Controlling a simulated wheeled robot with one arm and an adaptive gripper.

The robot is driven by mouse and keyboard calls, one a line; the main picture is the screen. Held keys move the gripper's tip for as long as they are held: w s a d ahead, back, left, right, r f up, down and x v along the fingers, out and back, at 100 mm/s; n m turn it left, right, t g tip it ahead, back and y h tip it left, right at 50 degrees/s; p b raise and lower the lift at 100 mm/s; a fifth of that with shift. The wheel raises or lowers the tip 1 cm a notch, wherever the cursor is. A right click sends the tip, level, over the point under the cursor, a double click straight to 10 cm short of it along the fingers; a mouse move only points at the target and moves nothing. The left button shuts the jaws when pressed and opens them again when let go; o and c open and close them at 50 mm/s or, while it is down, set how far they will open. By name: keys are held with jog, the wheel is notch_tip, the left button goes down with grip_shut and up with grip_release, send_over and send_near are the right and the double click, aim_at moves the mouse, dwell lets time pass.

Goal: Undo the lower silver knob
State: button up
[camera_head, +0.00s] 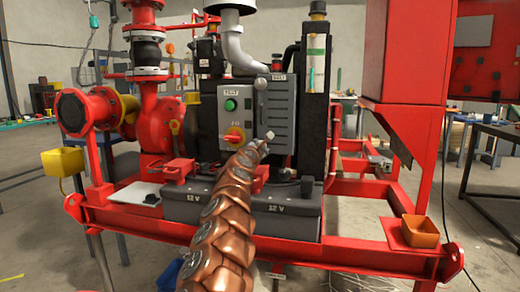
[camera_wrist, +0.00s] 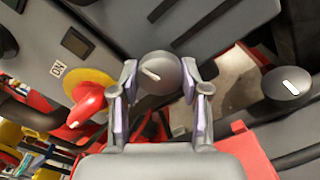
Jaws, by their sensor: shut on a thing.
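In the wrist view, the lower silver knob (camera_wrist: 158,72) is round and grey with a short white mark. It sits at the lower edge of the grey control box. My gripper (camera_wrist: 160,90) is shut on it, with one finger on each side. In the head view my gripper (camera_head: 262,143) is at the lower part of the louvred grey cover (camera_head: 281,112). The lower knob cannot be made out there.
A red and yellow rotary switch (camera_wrist: 88,98) is close beside my left finger in the wrist view. Another round grey knob with a white mark (camera_wrist: 287,85) is at the right. Dark 12 V boxes (camera_head: 280,208) and the red skid frame (camera_head: 345,255) lie below.

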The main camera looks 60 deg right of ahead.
aim_at(261, 133)
dwell(0.4)
jog(key=o, duration=1.1)
jog(key=shift+o, duration=0.2)
jog(key=shift+r, duration=0.1)
jog(key=shift+d+r, duration=0.1)
jog(key=shift+r, duration=1.2)
jog(key=shift+w+r, duration=0.1)
jog(key=shift+r, duration=3.45)
